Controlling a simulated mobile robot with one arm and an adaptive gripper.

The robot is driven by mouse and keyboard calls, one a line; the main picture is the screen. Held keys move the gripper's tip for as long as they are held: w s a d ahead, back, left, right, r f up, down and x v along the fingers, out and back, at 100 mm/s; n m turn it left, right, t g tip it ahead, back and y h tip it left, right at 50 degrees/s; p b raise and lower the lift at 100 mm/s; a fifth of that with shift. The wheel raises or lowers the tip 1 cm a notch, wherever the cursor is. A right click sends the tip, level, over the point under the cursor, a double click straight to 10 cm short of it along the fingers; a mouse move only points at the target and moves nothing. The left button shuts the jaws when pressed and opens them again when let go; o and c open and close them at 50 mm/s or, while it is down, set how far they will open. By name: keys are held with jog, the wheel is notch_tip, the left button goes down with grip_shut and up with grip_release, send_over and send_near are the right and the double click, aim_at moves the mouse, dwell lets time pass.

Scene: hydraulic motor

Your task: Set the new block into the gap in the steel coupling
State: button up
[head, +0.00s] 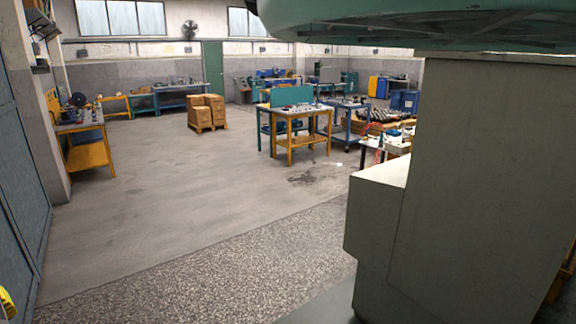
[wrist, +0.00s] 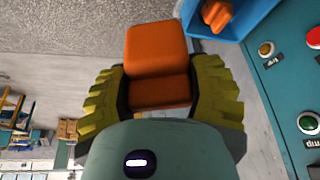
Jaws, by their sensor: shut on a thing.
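In the wrist view, my gripper (wrist: 161,88) is shut on an orange block (wrist: 156,48). Its two yellow ribbed fingers press on the left and right sides of the block, which sticks out beyond them. Another orange piece (wrist: 216,14) lies in a blue bin (wrist: 243,14) at the top right, apart from the held block. I cannot see the steel coupling or its gap in either view.
A teal panel (wrist: 285,75) with coloured buttons is right of the gripper in the wrist view. In the head view, a large grey-green housing (head: 490,190) fills the right side. The floor (head: 190,200) at left is open, with workbenches (head: 298,112) and brown boxes (head: 207,112) farther back.

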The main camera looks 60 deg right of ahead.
jog(key=shift+d, duration=0.2)
jog(key=shift+a, duration=0.1)
jog(key=s+r+p, duration=0.2)
jog(key=r+p, duration=1.3)
jog(key=r, duration=0.1)
jog(key=s+r+p, duration=0.1)
jog(key=r+p, duration=1.5)
jog(key=r, duration=0.1)
jog(key=shift+s+r, duration=0.15)
jog(key=shift+s, duration=0.25)
